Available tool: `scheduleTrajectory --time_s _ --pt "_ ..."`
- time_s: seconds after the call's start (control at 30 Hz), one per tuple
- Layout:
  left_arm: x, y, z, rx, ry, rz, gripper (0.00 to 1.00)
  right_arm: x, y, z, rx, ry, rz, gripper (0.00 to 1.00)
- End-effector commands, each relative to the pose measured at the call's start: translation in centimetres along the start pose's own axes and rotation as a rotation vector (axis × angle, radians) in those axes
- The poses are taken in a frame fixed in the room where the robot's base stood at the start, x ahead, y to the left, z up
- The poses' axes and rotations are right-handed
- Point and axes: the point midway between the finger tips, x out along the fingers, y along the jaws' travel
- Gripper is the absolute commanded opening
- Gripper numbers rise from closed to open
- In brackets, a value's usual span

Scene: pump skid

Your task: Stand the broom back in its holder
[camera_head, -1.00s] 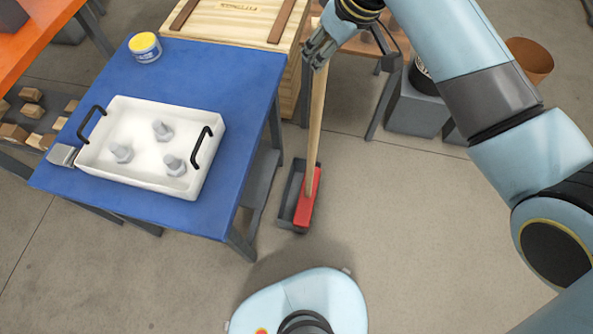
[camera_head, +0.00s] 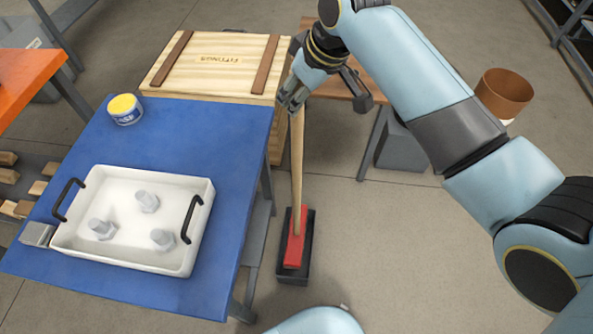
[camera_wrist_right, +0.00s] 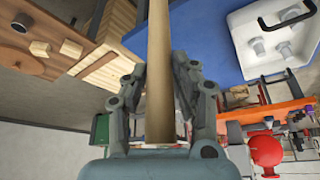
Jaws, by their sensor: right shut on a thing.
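The broom has a wooden handle (camera_head: 298,160) and a red head (camera_head: 296,236). It stands nearly upright on the floor side of the blue table. The holder (camera_head: 293,275) is a dark grey open tray on the floor, and the red head appears within its outline; I cannot tell whether it rests on the bottom. My right gripper (camera_head: 292,99) is shut on the upper part of the handle. The handle (camera_wrist_right: 160,70) also runs between the fingers in the right wrist view. My left gripper is not in view.
The blue table (camera_head: 225,170) stands left of the holder, bearing a white tray (camera_head: 130,255) with bolts and a yellow-lidded tub (camera_head: 124,109). A wooden crate (camera_head: 215,68) is behind. Bare floor (camera_head: 390,260) lies to the right of the holder.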

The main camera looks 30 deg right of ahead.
Motion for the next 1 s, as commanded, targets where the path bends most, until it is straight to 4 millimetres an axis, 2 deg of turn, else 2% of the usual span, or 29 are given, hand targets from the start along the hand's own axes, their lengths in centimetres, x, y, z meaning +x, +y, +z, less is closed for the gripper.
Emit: scheduleTrajectory --time_s 0.1,0.4,0.53,0.8,1.0 --pt "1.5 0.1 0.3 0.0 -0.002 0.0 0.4 1.4 0.0 0.5 0.0 0.003 0.0 0.0" --pt "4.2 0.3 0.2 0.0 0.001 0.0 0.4 4.2 0.0 1.7 0.0 0.003 0.0 0.0" --pt "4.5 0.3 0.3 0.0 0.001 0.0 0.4 5.1 0.0 2.2 0.0 0.001 0.0 0.0" --pt "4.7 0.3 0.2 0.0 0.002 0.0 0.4 9.3 0.0 4.0 0.0 0.001 0.0 0.0" --pt "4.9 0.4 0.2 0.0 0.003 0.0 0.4 11.1 0.0 4.8 0.001 0.001 0.0 0.0"
